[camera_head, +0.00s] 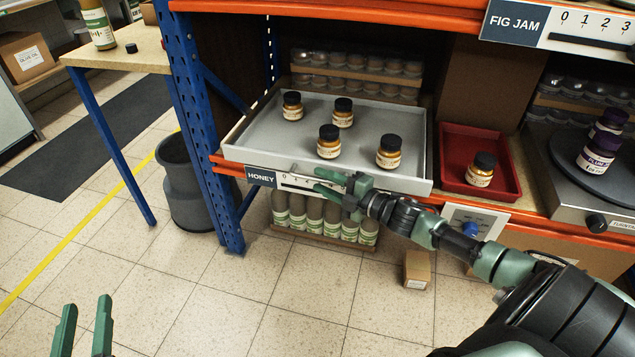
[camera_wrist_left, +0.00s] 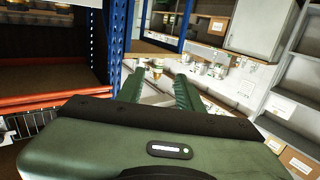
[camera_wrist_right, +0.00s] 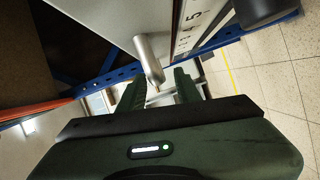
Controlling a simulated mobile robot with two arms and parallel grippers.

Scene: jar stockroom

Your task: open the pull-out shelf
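The pull-out shelf (camera_head: 262,130) is a grey tray at the orange beam, with several dark-lidded honey jars standing on it. A HONEY label strip with a number scale (camera_head: 290,181) is at its front. My right gripper (camera_head: 322,181) is open in front of this strip, its fingers pointing left. In the right wrist view a metal bar, apparently the shelf's handle (camera_wrist_right: 148,57), is by the fingertips; whether it lies between them or beyond them is unclear. My left gripper (camera_head: 84,318) is open and empty, low over the floor at the left.
A red tray (camera_head: 455,187) with one jar is right of the shelf. A turntable (camera_head: 577,172) with purple-lidded jars is farther right. A blue upright (camera_head: 200,120) and grey bin (camera_head: 183,195) are left. Bottles (camera_head: 313,213) stand below; the floor in front is mostly clear.

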